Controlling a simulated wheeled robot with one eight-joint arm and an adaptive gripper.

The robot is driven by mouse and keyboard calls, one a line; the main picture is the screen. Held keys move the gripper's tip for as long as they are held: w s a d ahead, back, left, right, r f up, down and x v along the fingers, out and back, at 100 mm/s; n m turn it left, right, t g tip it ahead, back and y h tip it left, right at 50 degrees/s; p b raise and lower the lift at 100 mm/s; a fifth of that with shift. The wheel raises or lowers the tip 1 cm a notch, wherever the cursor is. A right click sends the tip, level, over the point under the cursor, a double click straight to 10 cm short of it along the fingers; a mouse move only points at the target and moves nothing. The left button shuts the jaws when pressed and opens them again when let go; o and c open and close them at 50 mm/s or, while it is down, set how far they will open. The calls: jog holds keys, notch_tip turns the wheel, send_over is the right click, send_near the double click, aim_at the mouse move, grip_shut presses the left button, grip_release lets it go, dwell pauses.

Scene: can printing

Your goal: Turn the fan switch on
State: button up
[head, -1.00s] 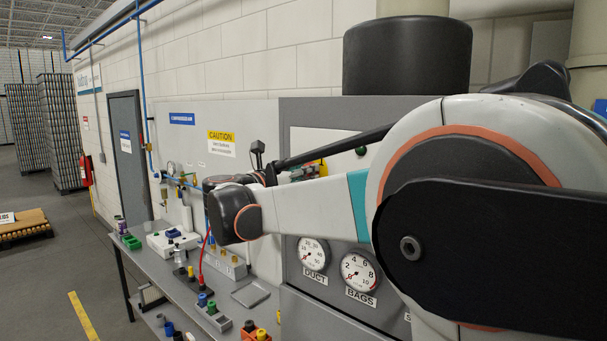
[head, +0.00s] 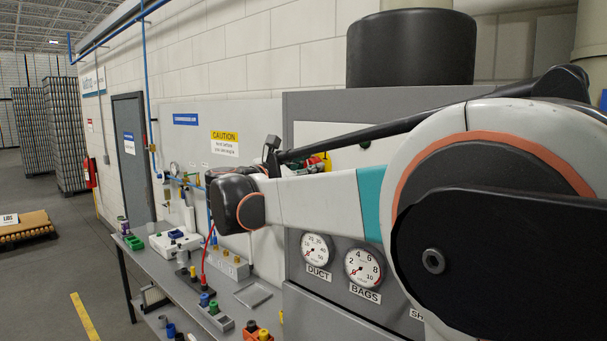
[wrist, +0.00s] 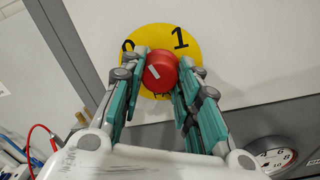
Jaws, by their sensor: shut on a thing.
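The fan switch is a round red knob (wrist: 160,72) with a white line, on a yellow disc (wrist: 187,38) marked 0 at upper left and 1 at upper right. The disc's lower lettering is mostly hidden by the knob and fingers. In the head view, my arm hides most of the switch.
The switch is on a grey-framed cabinet (head: 300,101) with DUCT (head: 317,249) and BAGS (head: 363,268) gauges below my arm. A workbench (head: 178,270) with small parts stands to the left. The floor farther left is mostly clear.

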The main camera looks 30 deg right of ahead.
jog(key=m+b, duration=0.3)
jog(key=m, duration=0.9)
jog(key=shift+f+m+b, duration=0.1)
jog(key=shift+m+b, duration=0.3)
dwell(0.3)
jog(key=o, duration=1.1)
jog(key=shift+a, duration=0.1)
jog(key=v, duration=0.7)
jog(key=shift+a, duration=0.25)
